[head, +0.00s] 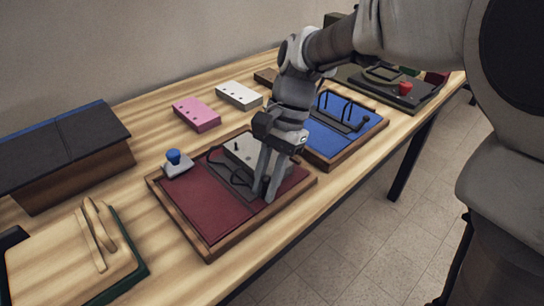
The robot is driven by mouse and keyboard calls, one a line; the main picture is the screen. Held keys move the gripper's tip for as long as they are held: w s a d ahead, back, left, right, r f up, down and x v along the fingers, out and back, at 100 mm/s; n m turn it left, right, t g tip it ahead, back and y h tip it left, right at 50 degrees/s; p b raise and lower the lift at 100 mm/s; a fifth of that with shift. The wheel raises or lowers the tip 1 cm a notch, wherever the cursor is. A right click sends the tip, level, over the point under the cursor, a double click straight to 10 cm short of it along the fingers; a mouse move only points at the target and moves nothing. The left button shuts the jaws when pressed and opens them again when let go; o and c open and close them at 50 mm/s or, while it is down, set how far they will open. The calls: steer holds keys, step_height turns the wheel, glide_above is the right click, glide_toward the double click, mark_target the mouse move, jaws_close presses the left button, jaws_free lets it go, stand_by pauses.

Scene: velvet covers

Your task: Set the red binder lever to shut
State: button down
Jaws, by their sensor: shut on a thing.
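The red binder (196,208) lies open in a wooden-rimmed tray on the table, in the middle of the head view. A dark strip with dark rings (214,154) runs down its middle. My gripper (265,194) points down at the near end of this strip, its fingers closed around the binder's lever. The fingers hide most of the lever, so I cannot tell its angle. Whether the rings are fully closed is also unclear.
A blue binder (325,139) with upright rings lies just behind to the right. Pink (196,114) and white (239,95) blocks stand behind. A wooden board (65,262) lies at front left.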

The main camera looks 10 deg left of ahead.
steer(key=shift+w+d+r+g+y+p, duration=0.1)
steer(key=shift+d+r+g+y+p, duration=0.2)
steer(key=shift+p, duration=0.9)
steer(key=shift+w+f+g+y+p, duration=0.2)
steer(key=shift+g+y+p, duration=0.3)
steer(key=shift+p, duration=0.4)
steer(key=shift+f+g+p, duration=0.25)
steer(key=shift+g+p, duration=0.05)
steer(key=c, duration=0.8)
jaws_free()
steer(key=shift+c, duration=0.2)
steer(key=p+v, duration=0.5)
steer(key=v, duration=1.2)
steer(key=shift+d+p, duration=0.3)
steer(key=shift+p, duration=0.05)
